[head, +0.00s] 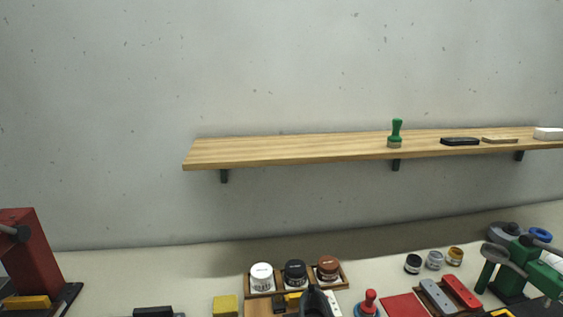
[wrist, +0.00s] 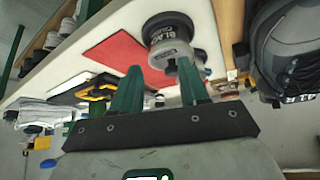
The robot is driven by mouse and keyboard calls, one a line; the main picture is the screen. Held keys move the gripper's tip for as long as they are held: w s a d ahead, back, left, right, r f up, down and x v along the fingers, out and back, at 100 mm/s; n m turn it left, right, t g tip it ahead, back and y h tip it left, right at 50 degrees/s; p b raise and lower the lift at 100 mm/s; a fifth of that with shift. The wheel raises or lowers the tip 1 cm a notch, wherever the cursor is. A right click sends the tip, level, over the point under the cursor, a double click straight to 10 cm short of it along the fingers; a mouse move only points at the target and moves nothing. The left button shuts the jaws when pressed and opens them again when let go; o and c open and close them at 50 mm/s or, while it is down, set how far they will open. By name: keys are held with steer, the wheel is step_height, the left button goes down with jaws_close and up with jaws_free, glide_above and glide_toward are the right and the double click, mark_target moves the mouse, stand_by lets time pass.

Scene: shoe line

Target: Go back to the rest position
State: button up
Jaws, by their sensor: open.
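My gripper (wrist: 160,72) shows in the wrist view with its two green fingers apart. A round dark jar with a white-lettered label (wrist: 172,38) appears just beyond the fingertips, partly overlapped by the right finger. I cannot tell whether they touch.
A wooden shelf (head: 290,150) on the wall holds a green-handled stamp (head: 396,132) and several blocks. Below, a wooden rack (head: 254,292) holds white, black and brown jars. A red press (head: 35,255) stands left and a green machine (head: 515,265) right. A dark shoe (wrist: 287,50) shows in the wrist view.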

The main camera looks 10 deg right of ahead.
steer(key=s+a+f+n+g+y, duration=0.1)
steer(key=s+a+f+n+y, duration=0.1)
steer(key=s+a+f+n, duration=0.3)
steer(key=s+f+g+b, duration=0.2)
steer(key=s+f+b, duration=0.3)
steer(key=f, duration=0.3)
steer(key=s+f+m+g+b, duration=0.1)
steer(key=s+f+g+b, duration=0.1)
steer(key=s+f+b, duration=0.3)
step_height(320, 180, down, 3)
steer(key=shift+s+d+f, duration=0.15)
steer(key=shift+s+d, duration=0.05)
steer(key=shift+s, duration=0.6)
steer(key=shift+c, duration=0.2)
